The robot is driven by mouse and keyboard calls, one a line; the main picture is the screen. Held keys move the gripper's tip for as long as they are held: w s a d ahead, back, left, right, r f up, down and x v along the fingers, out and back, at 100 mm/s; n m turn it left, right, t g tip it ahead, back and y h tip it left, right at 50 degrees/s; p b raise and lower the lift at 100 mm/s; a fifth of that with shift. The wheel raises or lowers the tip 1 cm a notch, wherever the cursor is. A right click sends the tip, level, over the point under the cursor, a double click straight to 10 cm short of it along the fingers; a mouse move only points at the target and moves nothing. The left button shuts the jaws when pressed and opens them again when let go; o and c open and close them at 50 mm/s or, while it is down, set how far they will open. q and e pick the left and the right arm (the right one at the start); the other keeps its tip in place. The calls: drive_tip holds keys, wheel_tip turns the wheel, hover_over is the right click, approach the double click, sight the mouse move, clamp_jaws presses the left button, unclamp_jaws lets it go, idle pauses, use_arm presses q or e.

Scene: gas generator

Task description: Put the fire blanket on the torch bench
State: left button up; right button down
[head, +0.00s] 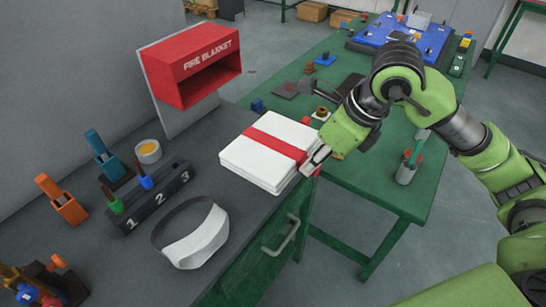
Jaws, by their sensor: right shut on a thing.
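The fire blanket (255,162) is a folded white square stack with a red strap across it. It is at the right end of the dark grey counter top, in front of the red box labelled FIRE BLANKET (190,62), whose open front looks empty. My right gripper (312,163) is shut on the blanket's right edge, by the end of the red strap. I cannot tell whether the blanket touches the counter. The green table (400,195) beside the counter may be the torch bench; no label shows. My left gripper is not in view.
On the counter are a visor (195,240), a rack numbered 1 2 3 (150,197), an orange holder (62,202) and a teal holder (108,158). The green table carries a blue board (400,38), small parts and a cup with a green-handled tool (408,168). Its near part has free room.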

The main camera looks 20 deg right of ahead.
sight(299, 140)
drive_tip(key=w+f, duration=0.1)
drive_tip(key=w, duration=0.1)
drive_tip(key=w+a+p, duration=0.1)
drive_tip(key=w, duration=0.1)
drive_tip(key=w+a+f+p, duration=0.1)
drive_tip(key=w, duration=0.1)
drive_tip(key=shift+w+a+f, duration=0.1)
drive_tip(key=shift+w+f, duration=0.15)
drive_tip(key=shift+f, duration=0.05)
drive_tip(key=w+f, duration=0.1)
drive_tip(key=f, duration=0.1)
drive_tip(key=w+a+f, duration=0.1)
drive_tip(key=w+f, duration=0.1)
drive_tip(key=w+f+p, duration=0.1)
drive_tip(key=f, duration=0.1)
drive_tip(key=shift+w+a, duration=0.15)
wheel_tip(299, 140, down, 3)
drive_tip(key=shift+p, duration=0.8)
drive_tip(key=shift+f, duration=0.1)
drive_tip(key=c, duration=1.9)
unclamp_jaws()
drive_tip(key=b+v, duration=0.2)
drive_tip(key=v, duration=1)
